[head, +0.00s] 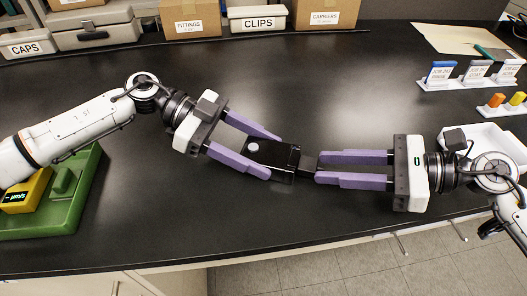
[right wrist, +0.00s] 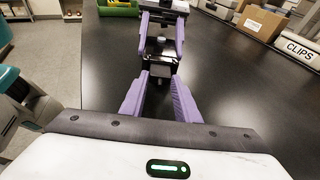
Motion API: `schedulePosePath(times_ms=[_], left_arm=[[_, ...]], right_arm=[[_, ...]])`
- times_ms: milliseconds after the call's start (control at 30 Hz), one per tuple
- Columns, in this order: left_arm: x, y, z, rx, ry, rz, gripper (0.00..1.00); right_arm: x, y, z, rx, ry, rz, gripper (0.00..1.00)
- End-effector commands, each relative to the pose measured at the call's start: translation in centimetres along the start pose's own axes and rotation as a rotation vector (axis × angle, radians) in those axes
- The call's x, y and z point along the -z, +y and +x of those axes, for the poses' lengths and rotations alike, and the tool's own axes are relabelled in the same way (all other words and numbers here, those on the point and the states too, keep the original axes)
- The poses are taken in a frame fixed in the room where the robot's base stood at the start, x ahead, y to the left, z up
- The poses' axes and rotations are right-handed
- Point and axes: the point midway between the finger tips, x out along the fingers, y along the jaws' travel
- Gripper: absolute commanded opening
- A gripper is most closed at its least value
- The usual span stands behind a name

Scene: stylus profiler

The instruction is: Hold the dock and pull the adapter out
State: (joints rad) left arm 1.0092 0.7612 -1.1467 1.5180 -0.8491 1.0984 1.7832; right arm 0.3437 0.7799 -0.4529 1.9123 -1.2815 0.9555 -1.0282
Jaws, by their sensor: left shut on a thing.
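The dock (head: 284,160) is a black box with a light round spot on top, above the middle of the dark table. My left gripper (head: 275,157) is shut on it, with one purple finger along each side. The adapter (head: 306,161) is a small dark piece at the dock's right end. In the right wrist view it shows as a dark block (right wrist: 159,75) ahead of the fingers. My right gripper (head: 317,168) is open, its fingertips at the adapter's two sides. Contact cannot be made out. Part of the adapter is hidden by the upper finger.
A green tray (head: 84,205) with a yellow device (head: 27,192) is at the left. Boxes marked FITTINGS (head: 190,18), CLIPS (head: 257,18) and CARRIERS (head: 327,15) line the back. Labelled stands (head: 470,82) and a white tray (head: 483,143) are at the right. The front table is clear.

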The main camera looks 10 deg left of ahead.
Motion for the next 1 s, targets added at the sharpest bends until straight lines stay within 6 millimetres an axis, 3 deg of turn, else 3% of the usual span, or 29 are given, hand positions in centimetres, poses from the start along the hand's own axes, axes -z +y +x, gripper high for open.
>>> schedulePosePath(times_ms=[33,200,867,1000], left_arm=[[0.6,0.7,1.1,-0.025,0.015,0.012,0.01],[0.7,0.8,1.3,-0.031,0.018,0.013,0.01],[0.5,0.6,0.9,-0.021,0.012,0.010,0.01],[0.5,0.6,0.9,-0.022,0.012,0.010,0.01]], right_arm=[[0.1,0.9,1.2,-0.023,-0.007,0.005,0.28],[0.1,1.0,2.3,-0.025,-0.008,0.005,0.28],[0.1,0.5,2.2,-0.017,-0.004,0.004,0.28],[0.1,0.5,2.2,-0.016,-0.003,0.004,0.08]])
